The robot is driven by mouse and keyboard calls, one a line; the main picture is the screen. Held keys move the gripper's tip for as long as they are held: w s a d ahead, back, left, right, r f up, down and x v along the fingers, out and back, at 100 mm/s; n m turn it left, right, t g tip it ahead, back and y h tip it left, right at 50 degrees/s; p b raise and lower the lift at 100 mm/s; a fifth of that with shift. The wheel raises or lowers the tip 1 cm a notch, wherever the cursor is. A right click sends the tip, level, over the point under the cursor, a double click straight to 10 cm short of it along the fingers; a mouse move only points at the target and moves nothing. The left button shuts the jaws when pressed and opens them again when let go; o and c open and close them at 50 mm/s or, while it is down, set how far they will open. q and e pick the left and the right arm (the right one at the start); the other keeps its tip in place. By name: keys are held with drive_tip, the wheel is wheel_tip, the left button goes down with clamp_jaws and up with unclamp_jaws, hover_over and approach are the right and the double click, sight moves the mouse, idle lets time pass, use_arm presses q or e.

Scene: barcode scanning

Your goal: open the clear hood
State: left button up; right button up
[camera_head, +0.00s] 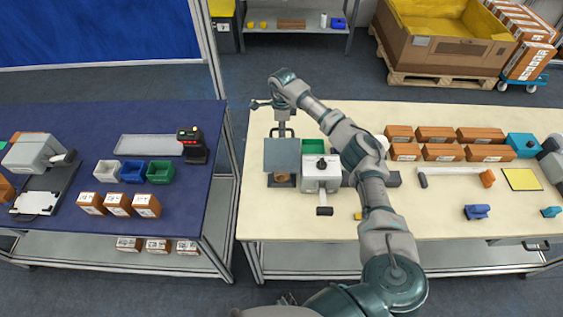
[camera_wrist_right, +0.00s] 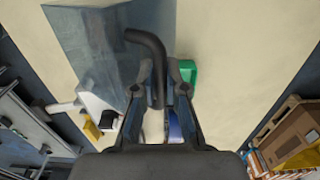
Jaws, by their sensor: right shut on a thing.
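The clear hood (camera_head: 281,154) is a grey-blue see-through panel at the left part of the cream table. It stands next to a white device (camera_head: 321,174) with a dark lever. In the right wrist view the hood (camera_wrist_right: 95,40) has a bent black handle (camera_wrist_right: 150,45). My right gripper (camera_head: 282,131) is at the hood's far edge, its arm reaching over the table from the right. Its fingers (camera_wrist_right: 158,85) are shut on the black handle. A brown round piece (camera_head: 282,180) shows at the hood's near edge. My left gripper is not seen.
A green bin (camera_head: 313,145) stands right behind the white device. Several brown boxes (camera_head: 435,134) stand at the back right. A white bar (camera_head: 450,170) lies to the right. The table's front left (camera_head: 275,222) is clear. A blue-topped table (camera_head: 60,120) stands left, across a gap.

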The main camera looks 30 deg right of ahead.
drive_tip(key=shift+w+d+f, duration=0.2)
drive_tip(key=shift+w, duration=0.2)
drive_tip(key=shift+w+d+f+b, duration=0.35)
drive_tip(key=shift+w+b, duration=0.25)
drive_tip(key=shift+w+d+f+b, duration=0.3)
drive_tip(key=shift+w+f+b, duration=0.05)
drive_tip(key=shift+w+b, duration=0.25)
drive_tip(key=shift+s, duration=0.1)
drive_tip(key=o, duration=1.1)
drive_tip(key=shift+r, duration=0.15)
wheel_tip(320, 180, up, 8)
drive_tip(key=p, duration=0.7)
drive_tip(key=s+a+r+p, duration=0.1)
drive_tip(key=s+a+p, duration=0.1)
drive_tip(key=s+a, duration=0.2)
drive_tip(key=s+a+p, duration=0.2)
drive_tip(key=s+a, duration=0.2)
drive_tip(key=s, duration=0.5)
drive_tip(key=shift+s+a+r, duration=0.15)
drive_tip(key=shift+s+r, duration=0.2)
drive_tip(key=shift+r, duration=0.05)
